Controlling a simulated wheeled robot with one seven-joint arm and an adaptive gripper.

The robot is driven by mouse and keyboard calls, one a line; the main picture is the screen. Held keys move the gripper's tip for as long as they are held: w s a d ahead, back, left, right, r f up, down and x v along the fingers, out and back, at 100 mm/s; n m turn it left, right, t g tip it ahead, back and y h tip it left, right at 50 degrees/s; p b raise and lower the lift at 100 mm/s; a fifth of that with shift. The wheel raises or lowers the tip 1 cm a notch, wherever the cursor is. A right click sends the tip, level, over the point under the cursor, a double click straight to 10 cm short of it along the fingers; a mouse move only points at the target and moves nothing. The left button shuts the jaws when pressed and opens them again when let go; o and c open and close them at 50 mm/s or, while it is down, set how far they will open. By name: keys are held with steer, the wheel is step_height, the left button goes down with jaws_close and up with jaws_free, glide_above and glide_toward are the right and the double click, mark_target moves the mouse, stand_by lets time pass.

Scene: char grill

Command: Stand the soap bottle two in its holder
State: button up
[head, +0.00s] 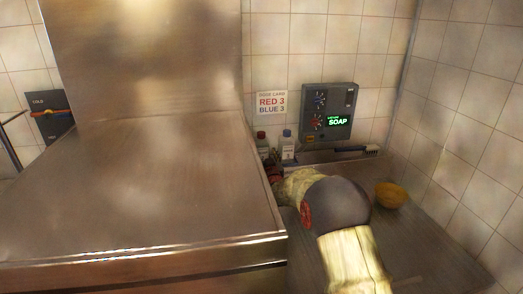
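Two bottles stand side by side at the back, below the wall sign. One is a dark bottle with a red cap (262,140). The other is a pale bottle with a blue cap (287,148). I cannot tell which is soap bottle two. My arm reaches from the lower right toward them, and my gripper (272,170) is at the foot of the bottles, partly behind the steel housing's edge. Its fingers are too small and hidden to tell whether they hold anything. No holder can be made out clearly.
A large steel housing (140,190) fills the left and blocks the view behind it. A lit SOAP panel (328,110) and a sign reading RED 3, BLUE 3 (272,103) are on the tiled wall. A yellow bowl (390,195) and a brush (358,150) lie right of my arm.

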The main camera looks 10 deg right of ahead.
steer(key=s+r+g+p, duration=0.1)
steer(key=s+r+g, duration=0.25)
steer(key=s, duration=1.15)
steer(key=s+r+g, duration=0.3)
steer(key=s+r, duration=0.2)
steer(key=s, duration=1)
steer(key=s+f+g, duration=0.2)
steer(key=s+g, duration=0.1)
steer(key=s, duration=1.4)
steer(key=s+f+g, duration=0.3)
steer(key=s, duration=1.4)
steer(key=shift+f, duration=0.3)
